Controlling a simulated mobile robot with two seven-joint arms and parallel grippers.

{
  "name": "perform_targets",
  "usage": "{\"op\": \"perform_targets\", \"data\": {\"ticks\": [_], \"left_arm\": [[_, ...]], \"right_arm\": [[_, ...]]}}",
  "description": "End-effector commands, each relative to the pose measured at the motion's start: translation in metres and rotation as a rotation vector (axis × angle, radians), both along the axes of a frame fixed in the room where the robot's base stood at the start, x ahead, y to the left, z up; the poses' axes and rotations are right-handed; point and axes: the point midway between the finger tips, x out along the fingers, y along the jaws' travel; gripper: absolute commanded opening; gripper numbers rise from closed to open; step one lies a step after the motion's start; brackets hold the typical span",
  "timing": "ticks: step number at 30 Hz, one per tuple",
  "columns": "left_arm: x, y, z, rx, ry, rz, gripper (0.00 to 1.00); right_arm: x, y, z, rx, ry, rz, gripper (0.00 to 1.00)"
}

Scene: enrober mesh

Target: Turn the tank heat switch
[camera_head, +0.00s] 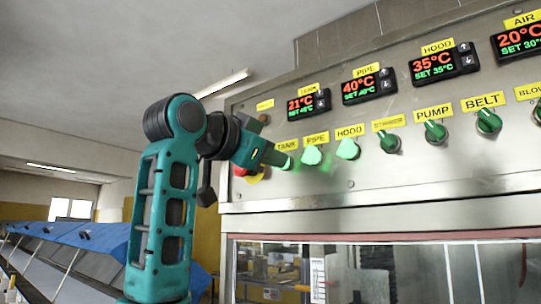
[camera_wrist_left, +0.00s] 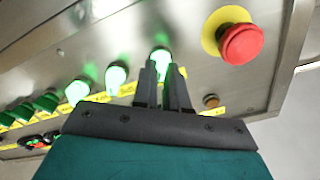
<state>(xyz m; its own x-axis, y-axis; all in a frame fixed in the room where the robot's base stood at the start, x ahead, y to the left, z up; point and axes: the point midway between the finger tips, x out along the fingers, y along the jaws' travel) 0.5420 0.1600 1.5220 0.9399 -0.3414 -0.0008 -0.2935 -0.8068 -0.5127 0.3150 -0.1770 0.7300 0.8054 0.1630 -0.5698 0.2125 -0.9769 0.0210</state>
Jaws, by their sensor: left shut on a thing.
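The tank heat switch (camera_head: 285,161) is a lit green knob under the yellow TANK label (camera_head: 287,145) on the steel panel. My left gripper (camera_head: 274,157) reaches it from the left and is shut on it. In the left wrist view the two dark fingers (camera_wrist_left: 163,75) stand on either side of the glowing knob (camera_wrist_left: 160,58). The fingers hide part of the knob, so its exact angle is hard to read. The tank display (camera_head: 308,104) shows 21°C in red. My right gripper is not in view.
Lit PIPE (camera_head: 312,155) and HOOD (camera_head: 348,149) knobs sit close to the right. Unlit green knobs, such as PUMP (camera_head: 435,131), continue beyond. A red emergency button (camera_wrist_left: 241,43) on a yellow disc is close to my left gripper. A glazed opening (camera_head: 400,270) lies below the panel.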

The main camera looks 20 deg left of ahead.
Motion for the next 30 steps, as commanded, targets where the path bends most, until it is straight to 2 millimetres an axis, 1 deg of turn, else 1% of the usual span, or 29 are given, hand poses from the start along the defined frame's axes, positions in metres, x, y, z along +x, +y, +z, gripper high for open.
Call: {"op": "perform_targets", "data": {"ticks": [4,5,12,13,20,23,26,30], "left_arm": [[0.0,-0.001,0.0,0.004,-0.002,-0.001,0.0],[0.0,-0.001,0.0,0.004,-0.002,-0.001,0.14],[0.0,0.0,0.0,0.002,-0.001,-0.001,0.37],[0.0,0.0,0.0,0.002,-0.001,-0.001,0.38],[-0.001,0.0,0.0,0.001,-0.001,-0.001,0.38],[-0.007,0.003,0.0,0.0,-0.004,0.0,0.38],[-0.02,0.008,0.0,-0.001,-0.006,0.002,0.38],[-0.049,0.019,-0.001,-0.001,-0.008,0.003,0.38]], "right_arm": [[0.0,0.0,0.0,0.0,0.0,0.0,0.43],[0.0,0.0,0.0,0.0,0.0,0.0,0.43],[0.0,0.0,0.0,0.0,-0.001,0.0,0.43],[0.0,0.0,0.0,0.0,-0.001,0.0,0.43],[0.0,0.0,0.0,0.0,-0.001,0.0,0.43],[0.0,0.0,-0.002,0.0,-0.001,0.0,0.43],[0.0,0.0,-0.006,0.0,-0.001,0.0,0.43],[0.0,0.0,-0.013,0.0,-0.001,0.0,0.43]]}}
